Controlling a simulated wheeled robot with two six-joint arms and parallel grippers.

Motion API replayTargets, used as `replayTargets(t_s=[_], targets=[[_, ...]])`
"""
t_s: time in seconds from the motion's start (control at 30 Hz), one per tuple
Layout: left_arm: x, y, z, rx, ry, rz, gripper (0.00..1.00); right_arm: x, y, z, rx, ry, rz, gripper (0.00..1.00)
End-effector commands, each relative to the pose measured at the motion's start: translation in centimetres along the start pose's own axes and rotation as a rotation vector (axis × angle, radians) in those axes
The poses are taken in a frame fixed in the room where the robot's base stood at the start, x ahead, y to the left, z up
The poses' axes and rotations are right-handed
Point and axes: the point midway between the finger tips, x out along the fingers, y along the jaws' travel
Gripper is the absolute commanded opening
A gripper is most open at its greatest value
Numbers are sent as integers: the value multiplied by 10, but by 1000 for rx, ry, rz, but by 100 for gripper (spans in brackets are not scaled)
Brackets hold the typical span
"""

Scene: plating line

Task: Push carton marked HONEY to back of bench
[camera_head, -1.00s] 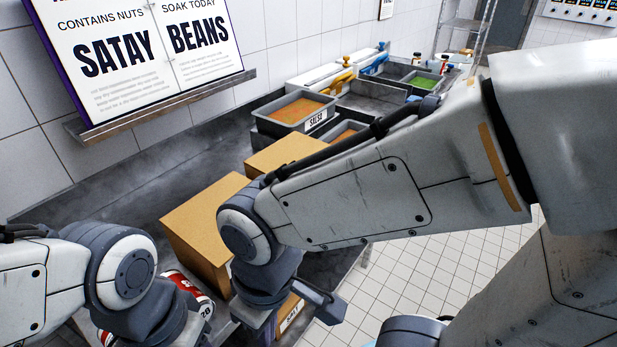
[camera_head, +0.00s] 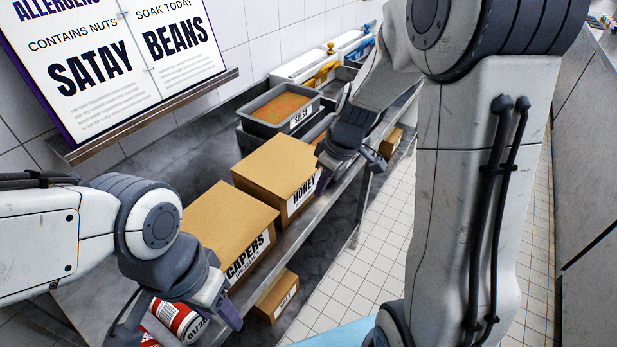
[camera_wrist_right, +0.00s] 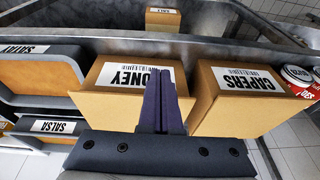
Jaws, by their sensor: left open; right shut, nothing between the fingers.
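The HONEY carton (camera_head: 272,166) is a brown box on the bench, its white label facing the front edge. It stands between the CAPERS carton (camera_head: 222,222) and the salsa tub. My right gripper (camera_head: 329,158) is shut and empty at the front right of the HONEY carton. In the right wrist view its fingers (camera_wrist_right: 161,78) overlap the label of the HONEY carton (camera_wrist_right: 105,92); I cannot tell whether they touch it. My left gripper (camera_head: 178,322) is open at lower left, over red-and-white cans in front of the CAPERS carton.
The salsa tub (camera_head: 258,112) stands beyond the HONEY carton. Bare bench (camera_head: 190,160) lies behind the cartons, up to the tiled wall under the sign (camera_head: 110,60). Small cartons (camera_head: 277,297) sit on a lower shelf. Red-and-white cans (camera_head: 172,320) stand at lower left.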

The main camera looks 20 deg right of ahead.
Motion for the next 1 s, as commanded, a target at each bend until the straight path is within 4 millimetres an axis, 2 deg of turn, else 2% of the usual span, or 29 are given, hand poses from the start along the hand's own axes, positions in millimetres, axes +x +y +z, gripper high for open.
replayTargets(t_s=[0.03,0.1,0.2,0.37,0.73,0.8,1.0], targets=[[-7,0,0,0,0,0,50,-4,19,5,8,6,13,0],[-9,1,0,0,0,0,50,-4,34,10,3,14,25,0],[-10,1,0,0,0,0,50,0,44,14,-2,17,33,0],[-11,1,0,0,0,0,50,20,45,15,-5,16,31,0],[-10,1,0,0,0,0,50,100,47,14,-4,14,32,0],[-26,2,-1,0,-1,0,50,95,47,0,-9,17,34,0],[-40,3,-2,-1,0,0,50,103,47,-20,-6,17,34,0]])
